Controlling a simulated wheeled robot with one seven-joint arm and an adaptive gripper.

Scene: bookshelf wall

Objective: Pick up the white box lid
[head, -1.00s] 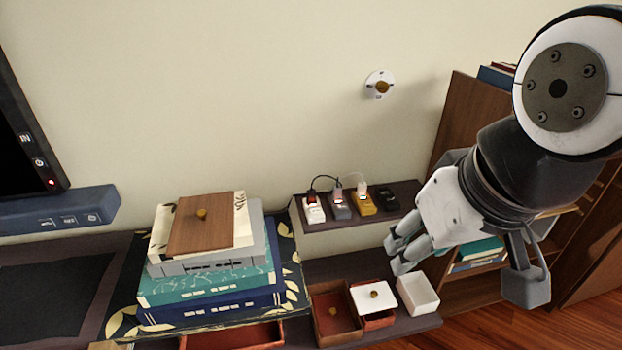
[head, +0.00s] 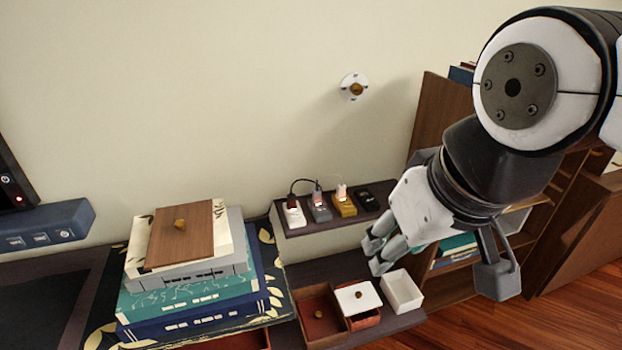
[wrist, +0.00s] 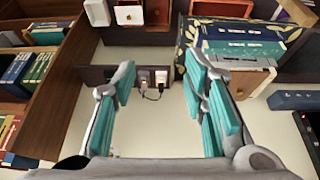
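The white box lid (head: 358,297) is a flat white square with a small gold knob. It lies on a reddish-brown box (head: 365,321) on the low dark shelf. In the wrist view the lid (wrist: 129,15) shows at the top edge, left of centre. My gripper (head: 438,266) is above and to the right of the lid in the head view, apart from it. In the wrist view my gripper (wrist: 165,95) has its teal-padded fingers wide apart with nothing between them.
An open white box (head: 403,292) stands right of the lid and an open brown box (head: 322,318) left of it. A small raised shelf (head: 290,229) with several plugged devices is behind. A book stack (head: 190,285) stands left; a wooden bookcase (head: 430,110) is right.

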